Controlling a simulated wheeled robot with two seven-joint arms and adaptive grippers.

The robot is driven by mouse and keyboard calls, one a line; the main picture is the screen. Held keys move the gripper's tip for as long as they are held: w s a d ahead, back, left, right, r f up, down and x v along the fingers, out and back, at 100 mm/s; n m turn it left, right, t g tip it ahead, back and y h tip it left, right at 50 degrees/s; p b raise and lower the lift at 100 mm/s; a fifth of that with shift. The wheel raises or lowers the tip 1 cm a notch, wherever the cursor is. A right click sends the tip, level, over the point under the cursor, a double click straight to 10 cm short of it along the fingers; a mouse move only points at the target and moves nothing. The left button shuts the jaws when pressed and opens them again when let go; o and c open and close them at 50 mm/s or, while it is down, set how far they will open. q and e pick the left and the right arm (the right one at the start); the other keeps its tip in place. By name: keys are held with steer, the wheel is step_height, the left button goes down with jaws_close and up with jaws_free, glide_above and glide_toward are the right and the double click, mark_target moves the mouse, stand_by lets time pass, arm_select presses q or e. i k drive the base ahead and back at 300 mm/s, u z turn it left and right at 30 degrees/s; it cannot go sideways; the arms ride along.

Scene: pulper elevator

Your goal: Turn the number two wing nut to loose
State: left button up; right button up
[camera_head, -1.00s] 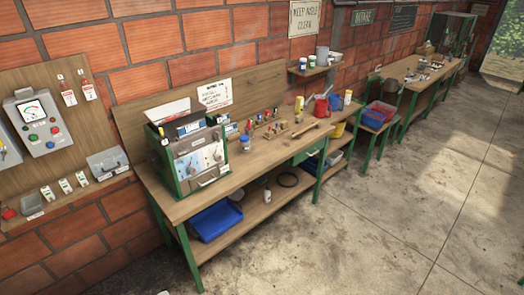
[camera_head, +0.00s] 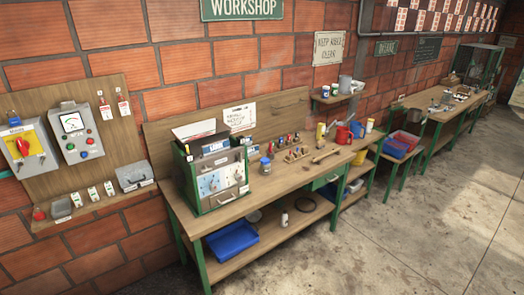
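I cannot make out a wing nut or a number two mark at this size. A green and grey machine box (camera_head: 215,178) stands on the left end of the wooden workbench (camera_head: 205,222). Its front has small dials and a handle too small to read. A grey control panel with a gauge (camera_head: 75,133) hangs on the wooden wall board at the left. Neither of my grippers shows in the view.
A yellow panel with a red rotary switch (camera_head: 24,146) is at the far left. Small tools and a jar (camera_head: 266,167) stand on the workbench. A blue tray (camera_head: 232,240) sits on its lower shelf. The concrete floor (camera_head: 400,240) at the right is clear.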

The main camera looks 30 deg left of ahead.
mark_target(239, 155)
steer(key=u, duration=0.05)
steer(key=i, duration=0.9)
steer(key=u, duration=1.2)
steer(key=i, duration=0.85)
steer(key=u, duration=1)
